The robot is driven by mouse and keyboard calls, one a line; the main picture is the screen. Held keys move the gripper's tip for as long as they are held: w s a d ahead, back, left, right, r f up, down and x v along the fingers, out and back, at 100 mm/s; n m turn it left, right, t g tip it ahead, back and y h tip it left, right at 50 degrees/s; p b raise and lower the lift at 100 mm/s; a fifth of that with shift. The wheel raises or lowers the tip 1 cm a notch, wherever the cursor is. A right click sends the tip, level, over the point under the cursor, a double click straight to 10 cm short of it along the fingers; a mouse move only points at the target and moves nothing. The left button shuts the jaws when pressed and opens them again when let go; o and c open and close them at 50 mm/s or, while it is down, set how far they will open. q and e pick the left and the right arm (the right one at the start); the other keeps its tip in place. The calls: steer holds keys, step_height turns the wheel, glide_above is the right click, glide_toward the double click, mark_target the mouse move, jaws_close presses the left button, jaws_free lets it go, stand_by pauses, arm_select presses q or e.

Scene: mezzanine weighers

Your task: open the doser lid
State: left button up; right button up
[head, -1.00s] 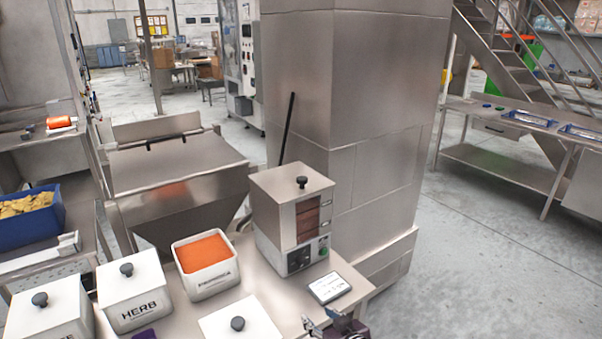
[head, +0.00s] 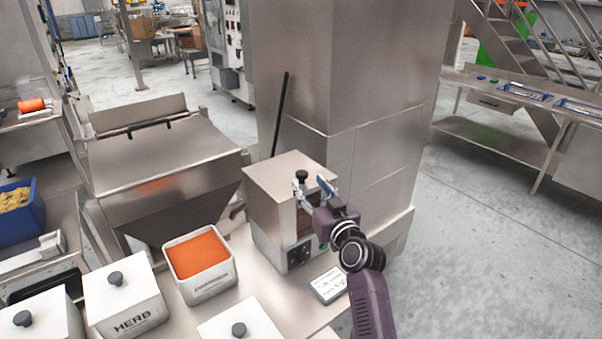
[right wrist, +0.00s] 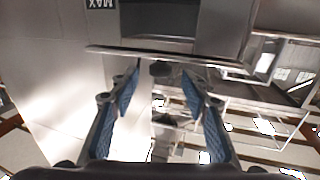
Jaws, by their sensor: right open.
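The doser (head: 270,220) is a steel box with a window and dials on its front, standing on the bench. Its flat lid (head: 278,170) lies shut on top and bears a black knob (head: 301,175). My right gripper (head: 311,187) is open at the lid's front right, its fingertips close to the knob. In the right wrist view, a small dark piece (right wrist: 160,68), apparently the knob, shows between the open fingers. I cannot tell whether they touch it. The gripper hides part of the doser's front. My left gripper is not in view.
An open white tub of orange powder (head: 197,255) and lidded white tubs, one marked HERB (head: 125,300), stand left of the doser. A small display (head: 328,284) lies in front. A steel column (head: 345,100) rises close behind. The floor at right is clear.

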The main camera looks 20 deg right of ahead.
mark_target(304, 178)
steer(key=w, duration=0.4)
steer(key=w+p, duration=0.1)
steer(key=w, duration=0.1)
steer(key=shift+a, duration=0.25)
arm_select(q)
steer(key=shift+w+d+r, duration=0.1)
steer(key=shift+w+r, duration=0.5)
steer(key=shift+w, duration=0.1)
arm_select(e)
jaws_close()
